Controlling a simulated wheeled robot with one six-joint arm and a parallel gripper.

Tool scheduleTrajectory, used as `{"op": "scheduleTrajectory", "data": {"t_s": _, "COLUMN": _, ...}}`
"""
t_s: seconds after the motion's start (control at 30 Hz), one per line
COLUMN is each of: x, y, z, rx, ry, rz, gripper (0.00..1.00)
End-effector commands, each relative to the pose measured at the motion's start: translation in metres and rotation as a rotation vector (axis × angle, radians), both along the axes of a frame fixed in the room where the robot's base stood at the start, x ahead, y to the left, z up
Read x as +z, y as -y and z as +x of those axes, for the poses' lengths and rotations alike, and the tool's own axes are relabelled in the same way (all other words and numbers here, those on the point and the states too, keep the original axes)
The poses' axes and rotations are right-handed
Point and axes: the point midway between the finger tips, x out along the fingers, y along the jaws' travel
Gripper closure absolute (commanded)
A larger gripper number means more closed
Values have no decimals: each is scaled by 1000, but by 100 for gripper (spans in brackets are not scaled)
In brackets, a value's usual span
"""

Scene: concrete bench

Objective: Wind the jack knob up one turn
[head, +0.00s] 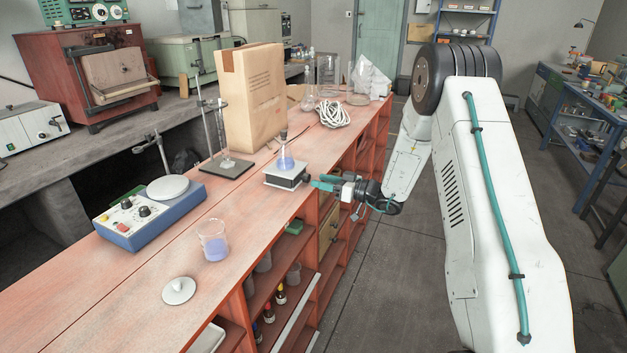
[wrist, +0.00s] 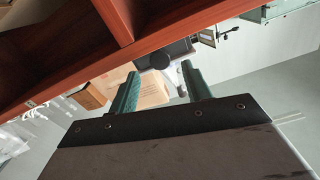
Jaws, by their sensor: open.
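The lab jack (head: 284,180) stands low on the bench near its right edge, with a flask of bluish liquid (head: 286,162) on its plate. The jack's small dark knob (head: 305,179) is on the side towards my gripper and is hard to make out. My gripper (head: 315,183) is open, its teal fingers pointing left at the jack's right side from just beyond the bench edge. In the wrist view, the open fingers (wrist: 160,70) have the dark jack body (wrist: 179,49) ahead of them. I cannot tell whether the knob lies between the fingertips.
A blue hotplate (head: 150,213), a beaker (head: 213,241) and a white lid (head: 179,290) stand on the bench to the left. A retort stand (head: 226,167) and large paper bag (head: 253,100) are behind the jack. Open shelves (head: 327,232) lie below the bench edge.

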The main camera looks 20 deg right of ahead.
Motion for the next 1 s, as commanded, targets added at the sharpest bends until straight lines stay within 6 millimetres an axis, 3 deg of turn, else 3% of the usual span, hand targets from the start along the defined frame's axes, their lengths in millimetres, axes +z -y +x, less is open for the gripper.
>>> {"op": "scheduleTrajectory", "data": {"t_s": 0.2, "x": -1, "y": -22, "z": 20, "rx": 1, "ry": -2, "rz": 1, "gripper": 51}}
{"op": "scheduleTrajectory", "data": {"t_s": 0.57, "x": 0, "y": -26, "z": 26, "rx": 0, "ry": -2, "rz": 2, "gripper": 51}}
{"op": "scheduleTrajectory", "data": {"t_s": 0.73, "x": 0, "y": -26, "z": 26, "rx": 0, "ry": -2, "rz": 2, "gripper": 93}}
{"op": "scheduleTrajectory", "data": {"t_s": 1.0, "x": 0, "y": -26, "z": 26, "rx": 0, "ry": -57, "rz": 57, "gripper": 96}}
